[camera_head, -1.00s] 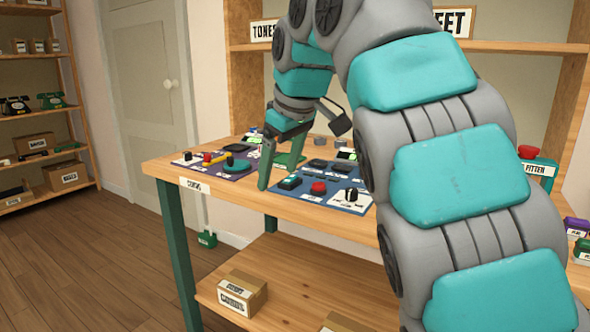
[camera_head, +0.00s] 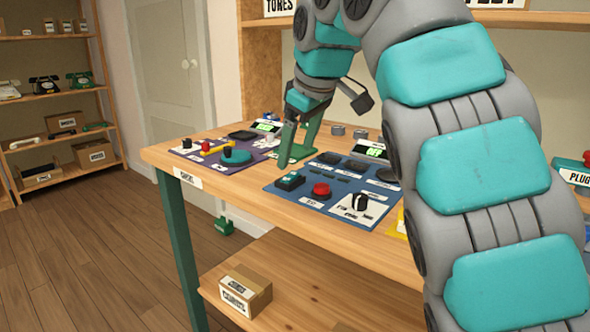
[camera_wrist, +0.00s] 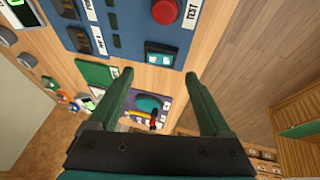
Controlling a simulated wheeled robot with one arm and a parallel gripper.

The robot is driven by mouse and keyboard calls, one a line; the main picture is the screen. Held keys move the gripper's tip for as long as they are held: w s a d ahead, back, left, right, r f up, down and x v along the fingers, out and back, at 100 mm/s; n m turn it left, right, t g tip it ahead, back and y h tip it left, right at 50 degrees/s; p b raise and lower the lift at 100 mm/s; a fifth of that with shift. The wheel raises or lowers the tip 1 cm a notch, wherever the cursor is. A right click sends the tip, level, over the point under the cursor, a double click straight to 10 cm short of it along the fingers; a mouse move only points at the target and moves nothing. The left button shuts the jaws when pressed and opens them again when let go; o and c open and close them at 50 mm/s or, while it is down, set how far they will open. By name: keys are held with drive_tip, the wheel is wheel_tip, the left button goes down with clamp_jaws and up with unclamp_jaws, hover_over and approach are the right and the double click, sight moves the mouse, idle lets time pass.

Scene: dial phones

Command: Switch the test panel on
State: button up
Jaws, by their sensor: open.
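A blue panel (camera_head: 325,190) lies on the workbench. Along its front edge it has a dark rocker switch with a green top (camera_head: 290,181), a red button (camera_head: 321,190) and a black knob (camera_head: 360,202). In the wrist view the red button (camera_wrist: 165,11) is beside the word TEST, and the rocker switch (camera_wrist: 160,55) is at the panel's edge. My gripper (camera_head: 297,148) points down, fingers apart and empty, left of and behind the rocker in the head view. In the wrist view the rocker is just beyond my fingertips (camera_wrist: 159,76). I cannot tell the switch's position.
A purple panel (camera_head: 205,152) with a green dial and a yellow-red part lies to the left. A green panel (camera_head: 290,155) lies behind my fingers. Small displays (camera_head: 372,151) glow green. My arm covers the bench's right side. Bare wood (camera_head: 235,180) separates the purple and blue panels.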

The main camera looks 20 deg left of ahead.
sight(290, 176)
drive_tip(key=x, duration=0.5)
drive_tip(key=shift+w+f, duration=0.15)
drive_tip(key=shift+f, duration=0.2)
drive_tip(key=shift+a, duration=0.1)
